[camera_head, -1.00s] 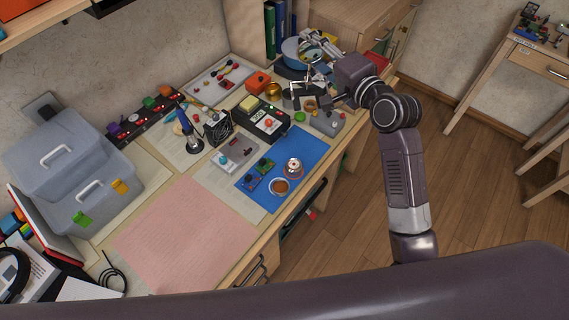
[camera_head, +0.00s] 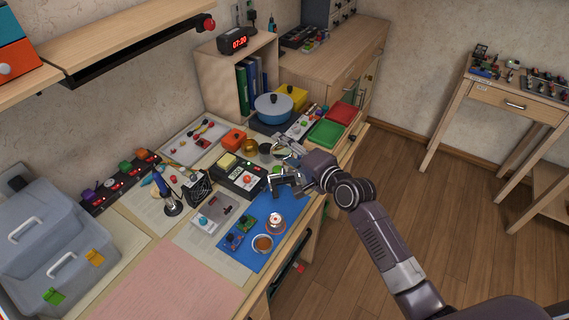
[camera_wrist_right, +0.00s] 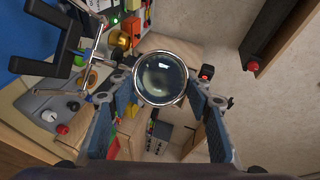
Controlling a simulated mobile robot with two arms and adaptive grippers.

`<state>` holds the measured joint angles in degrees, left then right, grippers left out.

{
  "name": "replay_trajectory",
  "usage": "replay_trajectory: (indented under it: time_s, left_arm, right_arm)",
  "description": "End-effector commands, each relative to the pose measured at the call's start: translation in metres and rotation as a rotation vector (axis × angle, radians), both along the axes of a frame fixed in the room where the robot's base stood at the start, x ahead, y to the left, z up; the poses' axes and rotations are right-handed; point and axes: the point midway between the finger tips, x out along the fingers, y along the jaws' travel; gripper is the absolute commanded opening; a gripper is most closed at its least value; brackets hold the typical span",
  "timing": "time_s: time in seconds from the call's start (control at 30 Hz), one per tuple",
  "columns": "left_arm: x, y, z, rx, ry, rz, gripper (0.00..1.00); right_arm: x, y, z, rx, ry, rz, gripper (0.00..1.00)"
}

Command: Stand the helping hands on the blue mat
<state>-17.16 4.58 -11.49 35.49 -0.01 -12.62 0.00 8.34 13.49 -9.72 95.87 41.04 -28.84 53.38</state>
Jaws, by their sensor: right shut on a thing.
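The helping hands (camera_head: 285,184) show a round magnifying lens, thin metal arms and a dark pronged part that looks like the base. My right gripper (camera_head: 306,172) is shut on them at the far end of the blue mat (camera_head: 289,205). In the right wrist view the lens (camera_wrist_right: 160,78) sits between the fingertips (camera_wrist_right: 160,96), with a metal rod and the dark part (camera_wrist_right: 40,66) to the left. The dark part appears over the mat's far edge; I cannot tell if it touches. My left gripper is not in view.
On the mat are a copper-and-white item (camera_head: 275,222), a brown-filled bowl (camera_head: 263,243) and small circuit boards (camera_head: 246,222). Green (camera_head: 326,134) and red trays lie behind. The mat's right strip is bare.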

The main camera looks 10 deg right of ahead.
Motion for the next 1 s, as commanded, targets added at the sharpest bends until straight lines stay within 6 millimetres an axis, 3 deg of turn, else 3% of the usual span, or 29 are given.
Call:
replay_trajectory:
  time_s: [0.2, 0.5, 0.77, 0.8, 0.9, 1.0]
  left_arm:
    - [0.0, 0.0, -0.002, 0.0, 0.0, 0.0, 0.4]
    - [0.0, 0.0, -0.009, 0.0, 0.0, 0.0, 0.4]
    - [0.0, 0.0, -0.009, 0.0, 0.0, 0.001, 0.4]
    - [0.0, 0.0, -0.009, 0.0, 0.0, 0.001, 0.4]
    - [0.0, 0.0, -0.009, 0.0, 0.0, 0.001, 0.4]
    - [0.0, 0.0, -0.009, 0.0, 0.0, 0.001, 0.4]
  right_arm:
    - [0.002, 0.0, -0.013, 0.001, -0.009, -0.001, 0.0]
    - [0.002, -0.001, -0.05, 0.002, -0.008, -0.001, 0.0]
    - [0.001, 0.0, -0.053, 0.002, -0.006, -0.001, 0.0]
    - [-0.001, 0.0, -0.058, -0.001, 0.002, 0.001, 0.5]
    - [-0.001, 0.0, -0.058, 0.0, 0.003, 0.001, 0.61]
    - [-0.001, 0.001, -0.057, 0.0, 0.003, 0.001, 0.63]
